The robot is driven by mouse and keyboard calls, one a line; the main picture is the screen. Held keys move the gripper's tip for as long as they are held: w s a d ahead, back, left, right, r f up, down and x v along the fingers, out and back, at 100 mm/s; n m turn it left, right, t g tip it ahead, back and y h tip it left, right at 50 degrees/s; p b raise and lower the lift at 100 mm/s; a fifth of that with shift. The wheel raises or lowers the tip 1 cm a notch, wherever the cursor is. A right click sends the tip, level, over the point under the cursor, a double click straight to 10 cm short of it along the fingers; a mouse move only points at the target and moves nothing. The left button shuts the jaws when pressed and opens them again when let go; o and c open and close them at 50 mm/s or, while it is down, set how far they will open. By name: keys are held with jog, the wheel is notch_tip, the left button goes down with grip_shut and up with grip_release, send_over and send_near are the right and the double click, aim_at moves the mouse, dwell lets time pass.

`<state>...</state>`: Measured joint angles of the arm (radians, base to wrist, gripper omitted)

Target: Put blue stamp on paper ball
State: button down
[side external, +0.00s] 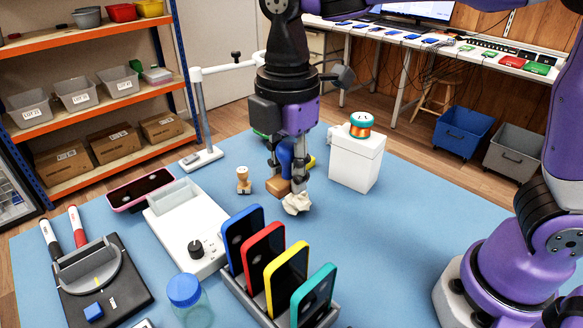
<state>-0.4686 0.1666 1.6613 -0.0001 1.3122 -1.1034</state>
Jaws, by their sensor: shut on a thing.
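My gripper (286,176) points down over the middle of the blue mat and is shut on the blue stamp (285,157). The stamp has a blue handle and what looks like an orange-brown base (278,186); the fingers hide part of it. The crumpled white paper ball (297,204) lies on the mat just in front of and below the stamp and the right fingertip. I cannot tell from this view whether the stamp touches the ball or is behind it.
A wooden stamp (243,180) stands left of my gripper. A white box (357,160) with a teal-orange round item (361,124) stands right. A rack of phones (265,262), a white device (189,226) and a blue-lidded jar (186,291) are in front. The mat (385,225) is clear at right.

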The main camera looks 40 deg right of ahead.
jog(key=w+d+f, duration=0.2)
jog(key=d, duration=0.1)
jog(key=w+d+f, duration=0.5)
jog(key=d, duration=0.1)
jog(key=shift+w+f, duration=0.15)
jog(key=shift+f, duration=2.05)
jog(key=shift+f, duration=0.15)
jog(key=c, duration=0.6)
grip_release()
